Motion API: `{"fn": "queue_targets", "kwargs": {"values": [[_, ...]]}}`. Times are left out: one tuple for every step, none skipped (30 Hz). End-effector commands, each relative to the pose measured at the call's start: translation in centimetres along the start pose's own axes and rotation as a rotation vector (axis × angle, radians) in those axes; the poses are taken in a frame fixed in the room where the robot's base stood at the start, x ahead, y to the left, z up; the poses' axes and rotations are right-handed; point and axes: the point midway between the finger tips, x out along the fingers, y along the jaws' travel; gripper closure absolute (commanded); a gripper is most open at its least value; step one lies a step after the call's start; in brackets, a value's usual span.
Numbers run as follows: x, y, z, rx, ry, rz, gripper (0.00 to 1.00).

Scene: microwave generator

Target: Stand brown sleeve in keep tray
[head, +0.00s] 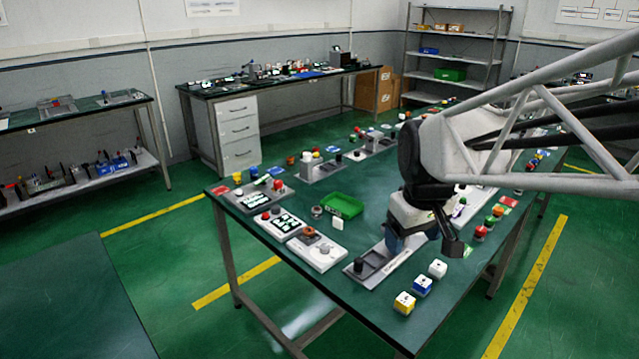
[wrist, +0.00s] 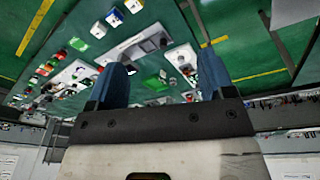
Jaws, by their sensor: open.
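A small green tray (head: 342,205) with unreadable white lettering on its front wall sits mid-table; it seems to be the keep tray. It also shows between my fingers in the wrist view (wrist: 155,84). A small brown-orange round piece (head: 309,232) is on a white unit (head: 318,252) left of the tray; I cannot tell for sure that it is the brown sleeve. Another brown-orange piece (head: 291,160) stands at the table's far left. My gripper (head: 424,243) is open and looks empty, to the right of the green tray, above the table; it also shows in the wrist view (wrist: 163,72).
A grey fixture with a black knob (head: 372,264) lies near my gripper. White, blue and yellow cubes (head: 422,286) stand at the front edge. Two panels with displays (head: 283,223) are at the left. A small white cube (head: 338,224) is beside the tray. Several coloured buttons (head: 489,225) stand at right.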

Motion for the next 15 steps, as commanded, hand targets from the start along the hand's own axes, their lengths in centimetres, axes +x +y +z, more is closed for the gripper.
{"fn": "queue_targets", "kwargs": {"values": [[0.3,0.1,-1.4,-0.029,-0.006,-0.003,0.24],[0.5,0.2,-2.1,-0.049,-0.008,-0.005,0.24],[0.8,0.3,-3.1,-0.075,-0.012,-0.007,0.24],[0.9,0.4,-3.9,-0.094,-0.014,-0.009,0.24],[1.2,0.5,-4.6,-0.113,-0.017,-0.011,0.24],[1.4,0.6,-5.6,-0.138,-0.019,-0.013,0.24],[1.7,0.6,-6.4,-0.157,-0.022,-0.015,0.24],[1.9,0.7,-7.1,-0.176,-0.024,-0.017,0.24],[2.2,0.7,-8.1,-0.202,-0.027,-0.019,0.24],[2.5,0.8,-8.9,-0.221,-0.029,-0.021,0.24],[2.7,0.8,-9.6,-0.241,-0.031,-0.023,0.24],[3.1,0.8,-10.6,-0.266,-0.034,-0.025,0.24],[3.4,0.8,-11.3,-0.285,-0.036,-0.027,0.24],[3.8,0.8,-12.1,-0.304,-0.038,-0.029,0.24],[4.2,0.9,-13.1,-0.329,-0.041,-0.032,0.24]]}}
